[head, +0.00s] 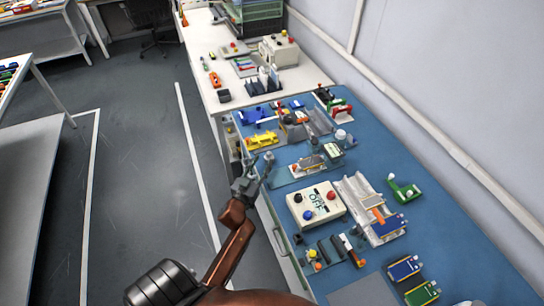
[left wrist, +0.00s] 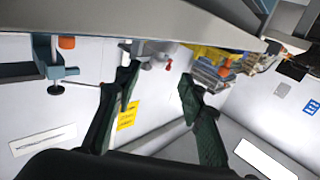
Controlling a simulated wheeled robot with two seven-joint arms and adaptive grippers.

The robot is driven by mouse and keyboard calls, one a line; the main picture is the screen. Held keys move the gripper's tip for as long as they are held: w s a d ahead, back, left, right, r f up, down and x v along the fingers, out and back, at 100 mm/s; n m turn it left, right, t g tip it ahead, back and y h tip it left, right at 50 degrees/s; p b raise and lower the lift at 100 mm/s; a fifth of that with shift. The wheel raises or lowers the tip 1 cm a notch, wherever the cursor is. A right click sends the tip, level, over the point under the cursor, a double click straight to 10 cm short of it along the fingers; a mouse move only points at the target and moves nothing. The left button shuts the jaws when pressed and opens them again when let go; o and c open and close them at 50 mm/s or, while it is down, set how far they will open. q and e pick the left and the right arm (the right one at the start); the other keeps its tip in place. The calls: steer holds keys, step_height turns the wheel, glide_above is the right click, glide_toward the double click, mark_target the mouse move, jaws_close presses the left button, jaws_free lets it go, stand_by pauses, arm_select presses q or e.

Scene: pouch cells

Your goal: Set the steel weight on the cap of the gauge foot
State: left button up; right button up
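My left gripper (head: 259,160) is at the left edge of the blue bench mat, its fingers spread and apparently empty. In the left wrist view its two dark fingers (left wrist: 157,88) stand well apart with nothing between them. A small grey cylinder with a knob (head: 341,134), which looks like the steel weight, stands on the mat to the right of the gripper. A grey plate with a small device (head: 311,163) lies nearer the gripper; it may be the gauge, but its foot and cap are too small to make out. My right gripper is out of view.
A cream control box (head: 316,204) with red and blue buttons stands right of my arm. A pale tray (head: 358,199) lies beyond it, with a green clamp (head: 404,188) further right. A yellow part (head: 262,141) lies just behind the gripper. The right side of the mat (head: 440,215) is largely clear.

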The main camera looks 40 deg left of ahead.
mark_target(268, 155)
arm_select(q)
steer(key=shift+w+a+r, duration=0.1)
steer(key=shift+w+a, duration=0.1)
steer(key=shift+w, duration=0.25)
steer(key=x, duration=0.3)
steer(key=b+x, duration=0.1)
steer(key=x, duration=0.1)
steer(key=shift+w+d+f, duration=0.2)
steer(key=shift+d+f, duration=0.05)
steer(key=shift+w+a, duration=0.1)
steer(key=shift+r, duration=0.1)
steer(key=c, duration=0.7)
jaws_close()
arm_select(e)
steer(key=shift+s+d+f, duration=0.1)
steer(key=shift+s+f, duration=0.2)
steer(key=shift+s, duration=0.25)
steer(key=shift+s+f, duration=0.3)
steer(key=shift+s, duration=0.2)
